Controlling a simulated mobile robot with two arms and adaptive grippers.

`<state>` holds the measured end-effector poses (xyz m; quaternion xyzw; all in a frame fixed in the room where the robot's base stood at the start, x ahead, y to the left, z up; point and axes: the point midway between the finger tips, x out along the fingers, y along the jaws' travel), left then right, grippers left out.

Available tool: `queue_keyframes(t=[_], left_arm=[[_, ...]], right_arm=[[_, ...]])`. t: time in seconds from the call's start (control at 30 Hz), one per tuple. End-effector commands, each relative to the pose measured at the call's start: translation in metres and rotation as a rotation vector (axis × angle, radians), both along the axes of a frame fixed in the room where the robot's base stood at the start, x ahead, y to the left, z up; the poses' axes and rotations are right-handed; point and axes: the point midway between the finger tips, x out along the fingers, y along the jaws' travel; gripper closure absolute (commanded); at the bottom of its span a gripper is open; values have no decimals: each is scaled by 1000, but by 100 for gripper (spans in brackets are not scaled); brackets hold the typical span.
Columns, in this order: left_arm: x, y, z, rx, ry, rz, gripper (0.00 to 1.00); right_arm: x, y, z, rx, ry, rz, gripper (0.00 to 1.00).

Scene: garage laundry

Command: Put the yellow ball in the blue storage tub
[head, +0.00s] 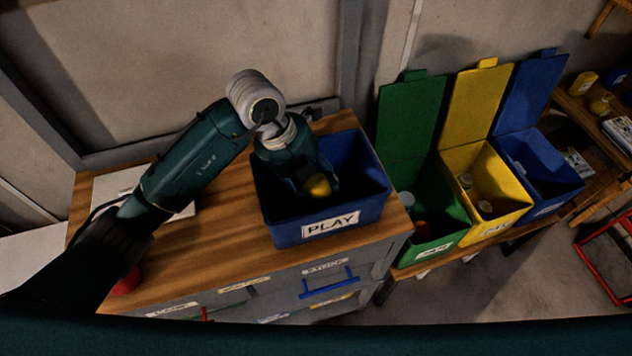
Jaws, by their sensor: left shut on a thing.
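The blue storage tub (283,236), with a white "PLAY" label on its front, stands on the wooden top of a drawer cabinet. My left gripper (315,187) reaches down into the tub's opening. It is shut on the yellow ball (319,186), which shows between the fingers inside the tub's outline. I cannot tell whether the ball touches the tub's floor. Part of the ball and the tub's left inside are hidden by the gripper. My right gripper is not in view.
Open green (417,170), yellow (474,110) and blue (545,150) lidded bins stand to the right, with items inside. A red object (126,283) sits at the worktop's front left. A white sheet (112,186) lies behind my arm.

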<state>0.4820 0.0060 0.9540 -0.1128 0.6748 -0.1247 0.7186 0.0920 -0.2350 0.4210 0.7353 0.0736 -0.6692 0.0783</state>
Motion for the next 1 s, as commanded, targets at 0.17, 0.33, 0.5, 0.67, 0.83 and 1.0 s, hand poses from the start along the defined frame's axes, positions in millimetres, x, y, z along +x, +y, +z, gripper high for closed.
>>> queue_keyframes(t=[0.17,0.33,0.5,0.67,0.83,1.0], left_arm=[[0,0,1,0,-1,-1,79],[1,0,-5,0,-2,1,79],[1,0,-10,1,-2,1,79],[0,0,-11,0,-1,0,79],[0,0,-11,0,-1,0,33],[0,0,-11,0,-1,0,33]], right_arm=[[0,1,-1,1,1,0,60],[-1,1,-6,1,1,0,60],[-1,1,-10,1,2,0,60],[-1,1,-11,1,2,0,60],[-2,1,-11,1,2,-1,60],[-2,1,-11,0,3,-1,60]])
